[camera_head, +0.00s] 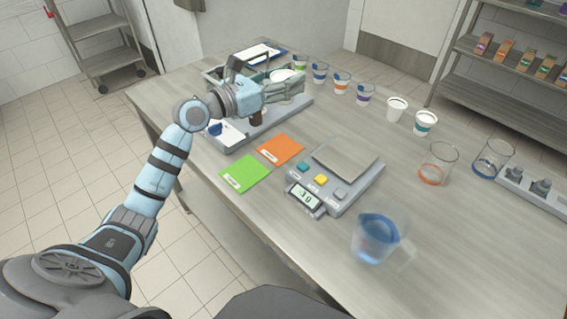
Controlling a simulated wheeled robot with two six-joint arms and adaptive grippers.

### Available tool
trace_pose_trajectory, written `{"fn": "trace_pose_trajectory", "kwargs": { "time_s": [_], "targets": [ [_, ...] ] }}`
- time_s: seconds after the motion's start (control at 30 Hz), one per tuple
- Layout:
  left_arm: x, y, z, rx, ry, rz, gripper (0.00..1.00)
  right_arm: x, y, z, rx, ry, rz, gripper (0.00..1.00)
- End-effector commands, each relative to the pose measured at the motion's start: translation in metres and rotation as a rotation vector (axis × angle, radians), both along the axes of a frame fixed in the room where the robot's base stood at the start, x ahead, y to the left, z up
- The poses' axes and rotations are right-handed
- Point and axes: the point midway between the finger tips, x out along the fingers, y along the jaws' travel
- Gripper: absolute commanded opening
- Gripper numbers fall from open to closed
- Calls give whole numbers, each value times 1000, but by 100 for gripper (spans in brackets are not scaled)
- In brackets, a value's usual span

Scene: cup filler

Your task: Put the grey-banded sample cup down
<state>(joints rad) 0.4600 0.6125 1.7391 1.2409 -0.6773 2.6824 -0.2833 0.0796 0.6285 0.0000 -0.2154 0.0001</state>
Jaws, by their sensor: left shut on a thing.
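My left gripper (285,88) is over the grey tray area at the far left of the table. It is shut around a pale cup (287,75), which I take to be the grey-banded sample cup; its band is mostly hidden by the fingers. Whether the cup touches the surface below it cannot be told. My right gripper is not in view.
A row of banded cups (342,84) runs along the back edge. Orange (281,150) and green (245,174) cards lie left of a scale (346,160). A blue jug (377,242) is in front. Two glass beakers (438,165) stand right.

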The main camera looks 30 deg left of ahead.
Motion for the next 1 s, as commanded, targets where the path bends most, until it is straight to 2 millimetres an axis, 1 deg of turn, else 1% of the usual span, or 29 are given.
{"fn": "trace_pose_trajectory", "kwargs": {
  "time_s": [0.03,0.13,0.17,0.23,0.27,0.3,0.37,0.4,0.5,0.6,0.77,0.9,0.93,1.0],
  "targets": [
    [13,6,0,-2,-7,39,16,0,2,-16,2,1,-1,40],
    [29,17,8,0,-3,102,16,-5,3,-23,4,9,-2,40],
    [32,19,7,1,-2,113,16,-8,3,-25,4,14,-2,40],
    [34,20,-3,3,2,124,16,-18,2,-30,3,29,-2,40],
    [34,21,-11,2,3,125,16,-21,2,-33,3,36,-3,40],
    [33,20,-25,2,4,125,16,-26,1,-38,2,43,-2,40],
    [33,20,-50,3,5,125,16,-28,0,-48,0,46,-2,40],
    [33,20,-67,3,4,125,16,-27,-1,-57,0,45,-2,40],
    [32,20,-107,3,3,124,16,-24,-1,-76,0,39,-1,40],
    [32,20,-132,5,1,125,16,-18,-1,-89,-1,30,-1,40],
    [31,20,-150,5,-1,125,16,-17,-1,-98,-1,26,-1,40],
    [31,19,-179,4,-1,124,16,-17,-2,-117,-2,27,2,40],
    [31,19,-184,4,-1,123,16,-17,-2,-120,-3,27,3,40],
    [31,19,-187,5,-1,124,16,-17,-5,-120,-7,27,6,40]
  ]
}}
